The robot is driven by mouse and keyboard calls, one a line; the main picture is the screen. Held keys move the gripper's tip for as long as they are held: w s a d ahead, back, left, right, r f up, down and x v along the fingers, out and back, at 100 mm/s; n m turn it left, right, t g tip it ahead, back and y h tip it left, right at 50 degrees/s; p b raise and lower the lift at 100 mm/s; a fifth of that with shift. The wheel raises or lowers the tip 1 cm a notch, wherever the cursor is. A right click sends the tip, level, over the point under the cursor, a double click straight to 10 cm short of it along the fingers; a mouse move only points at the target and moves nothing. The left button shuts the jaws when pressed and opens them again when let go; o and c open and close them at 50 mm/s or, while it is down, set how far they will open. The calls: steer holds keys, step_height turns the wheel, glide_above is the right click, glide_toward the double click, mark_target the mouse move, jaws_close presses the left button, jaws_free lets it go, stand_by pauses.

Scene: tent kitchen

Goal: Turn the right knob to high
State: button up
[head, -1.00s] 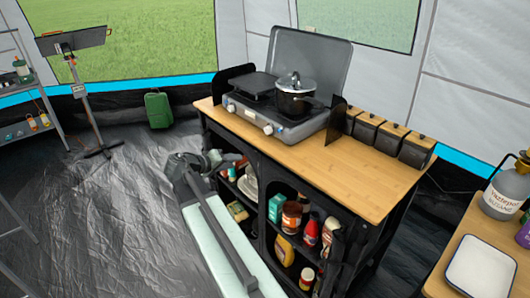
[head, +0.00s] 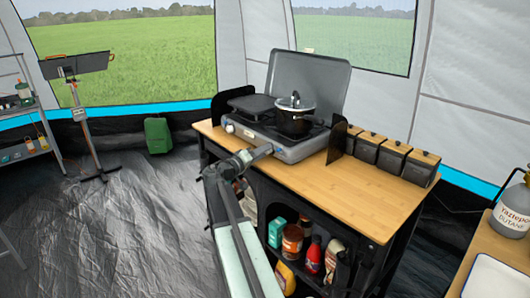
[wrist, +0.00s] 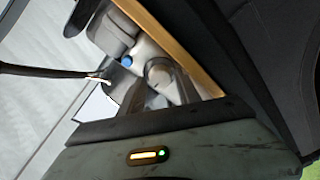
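The camping stove (head: 300,150) stands on the wooden counter with its lid up and a pot (head: 294,115) on its right burner. The left knob (head: 229,127) shows on its front panel. My gripper (head: 264,152) is at the right part of that panel, where it hides the right knob in the head view. In the wrist view my gripper's fingers (wrist: 160,92) look apart, with a pale round shape, likely the right knob (wrist: 158,71), between and beyond them. I cannot tell whether they touch it.
The bamboo counter top (head: 340,185) is clear right of the stove, with several dark lidded bins (head: 395,155) at its back. Shelves below hold bottles and jars (head: 292,240). A side table with a butane bottle (head: 515,212) is at the right.

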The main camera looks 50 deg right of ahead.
jaws_close()
steer(key=shift+d, duration=0.4)
steer(key=shift+a, duration=0.2)
steer(key=shift+a+n+p, duration=0.3)
steer(key=shift+n, duration=1)
steer(key=n+p, duration=0.1)
steer(key=n, duration=0.4)
steer(key=shift+w+y, duration=0.1)
steer(key=shift+y, duration=0.2)
steer(key=n+g, duration=0.1)
steer(key=n, duration=0.4)
steer(key=shift+n, duration=0.4)
